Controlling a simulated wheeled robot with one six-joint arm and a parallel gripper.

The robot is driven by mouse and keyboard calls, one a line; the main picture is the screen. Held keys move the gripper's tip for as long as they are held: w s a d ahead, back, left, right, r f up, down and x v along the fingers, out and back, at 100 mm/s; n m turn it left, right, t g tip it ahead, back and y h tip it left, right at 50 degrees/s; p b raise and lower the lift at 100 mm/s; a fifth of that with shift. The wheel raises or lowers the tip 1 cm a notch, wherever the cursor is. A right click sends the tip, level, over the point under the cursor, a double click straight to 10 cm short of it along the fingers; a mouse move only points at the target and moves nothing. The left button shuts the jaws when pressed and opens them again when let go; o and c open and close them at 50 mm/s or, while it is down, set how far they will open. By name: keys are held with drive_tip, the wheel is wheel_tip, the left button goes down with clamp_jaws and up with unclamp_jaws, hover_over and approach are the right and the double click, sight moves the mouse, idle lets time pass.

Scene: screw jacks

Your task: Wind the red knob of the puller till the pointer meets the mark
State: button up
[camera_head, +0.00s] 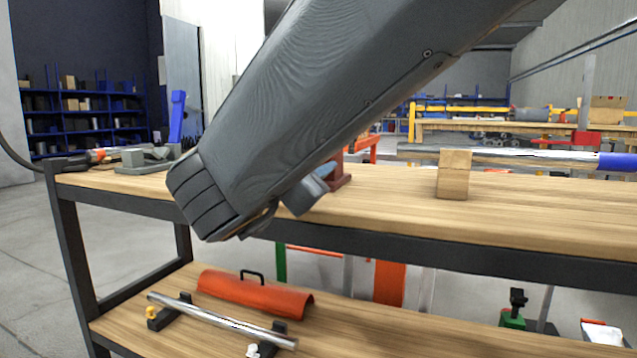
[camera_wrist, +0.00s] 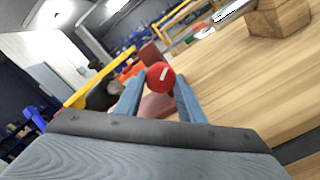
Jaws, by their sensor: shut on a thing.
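The red knob (camera_wrist: 161,76) shows in the wrist view, round with a white stripe on its face. My gripper (camera_wrist: 159,85) has its two blue-grey fingers on either side of the knob and is shut on it. The puller (camera_wrist: 155,106) shows as dark red parts behind and below the knob. In the head view, a dark red part of the puller (camera_head: 341,173) stands on the bench top beside my gripper (camera_head: 322,171); my arm hides the rest. The knob is hidden there. I cannot make out the pointer or the mark in either view.
Wooden blocks (camera_head: 453,175) on the bench (camera_head: 540,213) support a long metal bar with a blue end. A grey-green vice-like device (camera_head: 145,160) stands at the left end. The lower shelf holds an orange cover (camera_head: 255,291) and a metal rod (camera_head: 220,322). Bench top between puller and blocks is clear.

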drive_tip(key=shift+w+f+m+b, duration=0.15)
drive_tip(key=shift+m+b, duration=0.6)
drive_tip(key=shift+b, duration=1.3)
drive_tip(key=shift+s+f+m+b, duration=0.1)
drive_tip(key=shift+m+b, duration=0.65)
drive_tip(key=shift+b, duration=1.3)
drive_tip(key=shift+a+r+b, duration=0.1)
drive_tip(key=shift+b, duration=0.3)
drive_tip(key=shift+r+m+b, duration=0.25)
drive_tip(key=shift+m+b, duration=0.35)
drive_tip(key=shift+b, duration=0.35)
drive_tip(key=o, duration=1)
drive_tip(key=shift+o, duration=0.2)
drive_tip(key=shift+v, duration=3.9)
drive_tip(key=shift+p, duration=0.3)
